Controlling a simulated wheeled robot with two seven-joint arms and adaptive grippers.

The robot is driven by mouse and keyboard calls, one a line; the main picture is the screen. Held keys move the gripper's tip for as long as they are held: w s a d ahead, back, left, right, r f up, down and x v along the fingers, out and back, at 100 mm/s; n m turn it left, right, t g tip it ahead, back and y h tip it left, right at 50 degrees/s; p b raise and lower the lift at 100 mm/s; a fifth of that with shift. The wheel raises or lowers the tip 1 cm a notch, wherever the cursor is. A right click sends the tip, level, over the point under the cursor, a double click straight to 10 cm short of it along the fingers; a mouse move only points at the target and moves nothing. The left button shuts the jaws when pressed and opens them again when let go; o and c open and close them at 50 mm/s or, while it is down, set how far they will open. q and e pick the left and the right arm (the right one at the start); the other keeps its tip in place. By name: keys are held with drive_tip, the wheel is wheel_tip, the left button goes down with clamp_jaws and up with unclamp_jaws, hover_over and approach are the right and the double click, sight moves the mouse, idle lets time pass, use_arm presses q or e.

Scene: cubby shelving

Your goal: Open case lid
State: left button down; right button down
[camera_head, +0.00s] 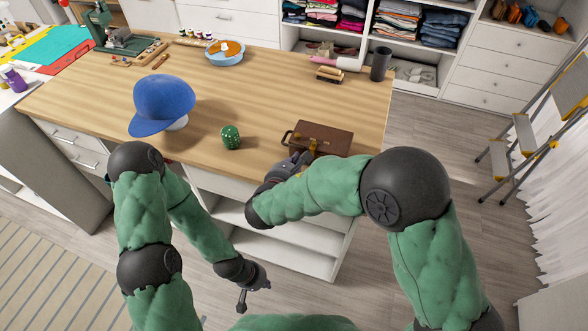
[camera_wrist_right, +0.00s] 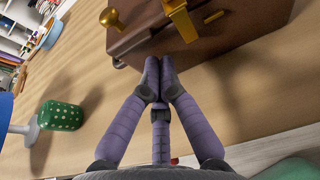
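The brown case (camera_head: 330,140) lies with its lid down near the front right edge of the wooden counter. It has a dark handle on its left and gold fittings. In the right wrist view the case (camera_wrist_right: 150,42) is at the top, with a gold latch (camera_wrist_right: 181,20) and a gold knob (camera_wrist_right: 112,18). My right gripper (camera_wrist_right: 158,72) has its fingertips together, close to the case's near side; I cannot tell whether they touch it. My left gripper (camera_head: 242,302) hangs low in front of the counter, away from the case.
A green dotted object (camera_head: 230,137) and a blue cap (camera_head: 162,103) stand left of the case. A brush (camera_head: 330,74) and a dark cylinder (camera_head: 380,64) are behind it. The counter's middle is clear. A stepladder (camera_head: 524,135) stands at the right.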

use_arm(q)
drive_tip(key=shift+f, duration=0.1)
use_arm(e)
drive_tip(key=shift+r, duration=0.4)
